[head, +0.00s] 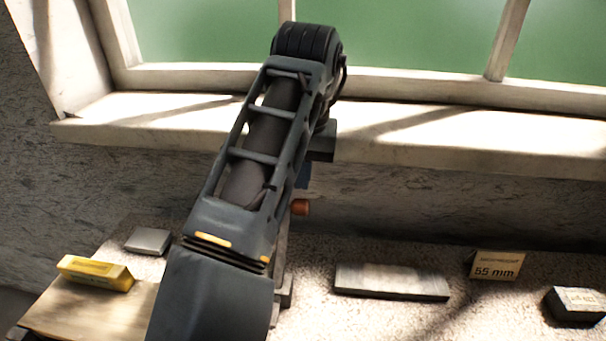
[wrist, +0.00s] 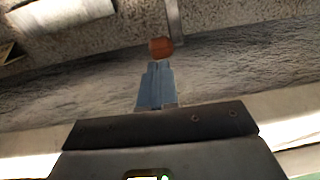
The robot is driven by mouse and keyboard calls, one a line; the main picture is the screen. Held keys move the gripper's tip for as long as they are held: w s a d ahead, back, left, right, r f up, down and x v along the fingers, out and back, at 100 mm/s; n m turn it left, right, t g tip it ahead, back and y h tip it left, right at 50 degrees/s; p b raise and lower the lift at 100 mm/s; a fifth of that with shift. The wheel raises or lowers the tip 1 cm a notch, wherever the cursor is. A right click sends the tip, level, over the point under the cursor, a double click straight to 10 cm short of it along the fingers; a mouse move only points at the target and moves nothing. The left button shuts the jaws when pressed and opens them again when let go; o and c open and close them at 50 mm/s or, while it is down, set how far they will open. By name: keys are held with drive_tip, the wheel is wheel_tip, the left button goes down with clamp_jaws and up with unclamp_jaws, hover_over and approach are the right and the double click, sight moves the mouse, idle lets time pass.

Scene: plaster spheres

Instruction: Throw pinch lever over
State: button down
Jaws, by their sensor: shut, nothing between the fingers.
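The lever shows as an orange-brown knob (head: 300,207) just right of my arm in the head view, beside a grey metal upright that my arm partly hides. In the wrist view the knob (wrist: 160,47) lies just beyond the fingertips, with a grey bar (wrist: 174,18) behind it. My gripper (wrist: 155,66) has its blue-grey fingers together, with nothing between them. In the head view only a small blue part of the gripper (head: 303,177) shows, just above the knob. I cannot tell whether the fingertips touch the knob. The lever's lower part is mostly hidden.
A pale flat bar (head: 391,282), a "55 mm" sign (head: 495,265) and a dark-sided block (head: 577,304) sit on the right of the speckled bench. A yellow box (head: 95,272) and a grey block (head: 148,241) are at left. The window sill (head: 430,135) runs behind.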

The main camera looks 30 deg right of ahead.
sight(301, 202)
drive_tip(key=shift+w+d+f+b, duration=0.1)
drive_tip(key=shift+w+f+b, duration=0.1)
drive_tip(key=shift+f+b, duration=0.8)
drive_tip(key=shift+w+f+b, duration=0.15)
drive_tip(key=shift+f+b, duration=0.6)
drive_tip(key=shift+f, duration=0.45)
drive_tip(key=shift+w+d+f, duration=0.25)
drive_tip(key=shift+w+f, duration=0.05)
drive_tip(key=shift+f, duration=0.15)
drive_tip(key=shift+w+d+f, duration=0.2)
drive_tip(key=shift+w+f, duration=0.05)
drive_tip(key=shift+f, duration=0.15)
